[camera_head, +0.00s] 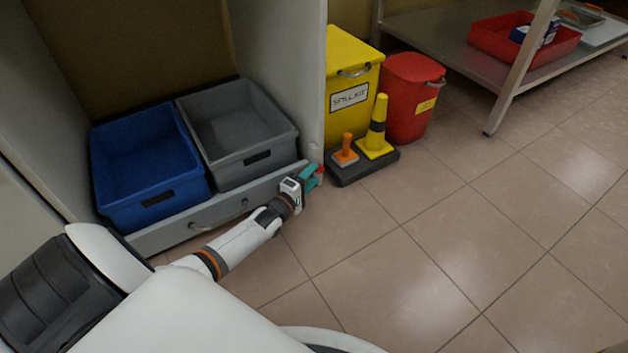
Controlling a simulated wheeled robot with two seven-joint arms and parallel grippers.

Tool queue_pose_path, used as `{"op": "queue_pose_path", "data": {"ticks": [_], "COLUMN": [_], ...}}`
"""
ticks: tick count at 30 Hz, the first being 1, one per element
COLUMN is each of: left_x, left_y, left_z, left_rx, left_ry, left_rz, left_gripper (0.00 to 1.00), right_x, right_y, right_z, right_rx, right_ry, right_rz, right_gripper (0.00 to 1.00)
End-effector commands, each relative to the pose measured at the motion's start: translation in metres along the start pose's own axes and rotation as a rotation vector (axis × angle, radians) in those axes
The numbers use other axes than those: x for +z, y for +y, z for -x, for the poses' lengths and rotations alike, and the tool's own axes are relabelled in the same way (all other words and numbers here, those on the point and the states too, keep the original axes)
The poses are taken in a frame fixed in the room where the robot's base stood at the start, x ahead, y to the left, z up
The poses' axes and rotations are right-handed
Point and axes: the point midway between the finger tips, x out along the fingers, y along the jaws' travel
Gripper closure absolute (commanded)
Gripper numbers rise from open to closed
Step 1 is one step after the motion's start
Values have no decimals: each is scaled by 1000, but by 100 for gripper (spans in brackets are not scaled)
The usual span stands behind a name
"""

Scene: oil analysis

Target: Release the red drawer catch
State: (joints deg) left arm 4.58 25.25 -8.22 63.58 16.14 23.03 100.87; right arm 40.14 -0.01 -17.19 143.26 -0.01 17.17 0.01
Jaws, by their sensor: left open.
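The red drawer catch (320,169) is a small red piece at the right end of the grey drawer front (165,236), low by the cabinet's side wall. My left gripper (313,176), with teal fingers, is at the catch. It is open; whether a finger touches the catch is too small to tell. The drawer has a curved grey handle (218,217), left of my gripper. My left wrist and forearm cover part of the drawer front. My right gripper does not show.
A blue bin (150,208) and a grey bin (270,150) sit in the drawer. Right of the cabinet stand a yellow spill kit box (352,72), a red bucket (408,100) and a black base (362,166) with cones. A steel table (445,42) is behind. The tiled floor at right is clear.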

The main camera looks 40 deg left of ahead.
Motion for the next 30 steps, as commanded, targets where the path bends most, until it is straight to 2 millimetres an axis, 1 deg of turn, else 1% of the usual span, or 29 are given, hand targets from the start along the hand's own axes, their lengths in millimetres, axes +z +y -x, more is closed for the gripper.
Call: {"op": "queue_pose_path", "data": {"ticks": [1,4,14,17,22,23,26,30], "left_x": [0,0,0,0,0,0,0,0], "left_y": [3,1,-1,-1,-1,-1,-1,-5], "left_z": [-6,-13,-16,-16,-16,-16,-16,-16], "left_rx": [-2,-1,0,0,0,0,2,22], "left_ry": [0,0,0,0,0,0,0,0], "left_rz": [0,1,0,0,0,0,-1,-10], "left_gripper": [52,52,52,67,95,97,97,97], "right_x": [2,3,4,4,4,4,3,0], "right_y": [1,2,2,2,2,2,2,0], "right_z": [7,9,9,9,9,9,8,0], "right_rx": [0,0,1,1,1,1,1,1], "right_ry": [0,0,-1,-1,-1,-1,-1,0], "right_rz": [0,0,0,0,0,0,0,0], "right_gripper": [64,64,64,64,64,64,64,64]}}
